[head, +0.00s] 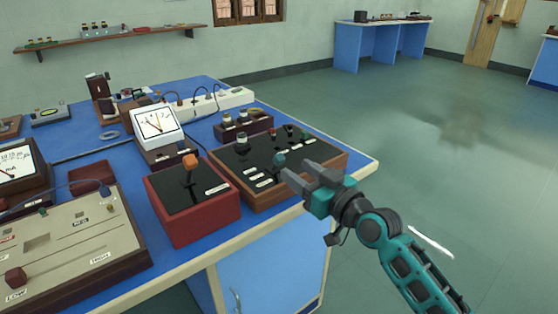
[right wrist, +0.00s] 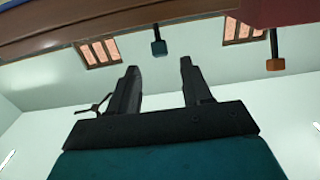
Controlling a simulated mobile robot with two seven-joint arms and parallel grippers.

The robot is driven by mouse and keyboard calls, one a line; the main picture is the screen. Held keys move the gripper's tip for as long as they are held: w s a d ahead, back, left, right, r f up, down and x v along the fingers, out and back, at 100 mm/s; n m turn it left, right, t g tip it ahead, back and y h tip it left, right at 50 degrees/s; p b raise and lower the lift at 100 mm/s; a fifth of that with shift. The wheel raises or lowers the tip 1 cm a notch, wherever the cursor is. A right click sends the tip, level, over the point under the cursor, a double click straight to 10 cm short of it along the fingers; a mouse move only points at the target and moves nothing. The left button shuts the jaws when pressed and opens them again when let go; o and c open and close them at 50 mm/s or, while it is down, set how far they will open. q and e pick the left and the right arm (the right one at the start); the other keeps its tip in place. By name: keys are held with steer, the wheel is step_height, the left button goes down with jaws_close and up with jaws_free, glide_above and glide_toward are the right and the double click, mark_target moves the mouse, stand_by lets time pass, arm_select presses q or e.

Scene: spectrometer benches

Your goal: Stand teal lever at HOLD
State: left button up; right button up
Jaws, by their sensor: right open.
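The teal lever (head: 279,160) stands up from the black top of a brown wooden box (head: 242,195) near the bench's right end. Its teal knob also shows in the right wrist view (right wrist: 159,47), where the picture is upside down. White labels lie around the lever, too small to read, so I cannot tell its setting. My right gripper (head: 296,168) is open and empty, just right of the knob. In the right wrist view its fingertips (right wrist: 158,64) point towards the knob, which lines up with the gap between them. My left gripper is out of view.
A red box with an orange-knobbed lever (head: 190,162) stands left of the brown box. A grey-knobbed lever (head: 242,138) and small knobs share the brown box's top. A white meter (head: 157,122) stands behind. Open floor (head: 460,180) lies to the right.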

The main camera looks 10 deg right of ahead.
mark_target(283, 161)
steer(key=b+x, duration=0.1)
steer(key=x, duration=0.5)
steer(key=shift+w+a, duration=0.1)
steer(key=shift+w, duration=0.05)
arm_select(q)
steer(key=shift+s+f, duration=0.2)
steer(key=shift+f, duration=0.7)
arm_select(e)
steer(key=shift+w+a, duration=0.35)
steer(key=shift+w, duration=0.3)
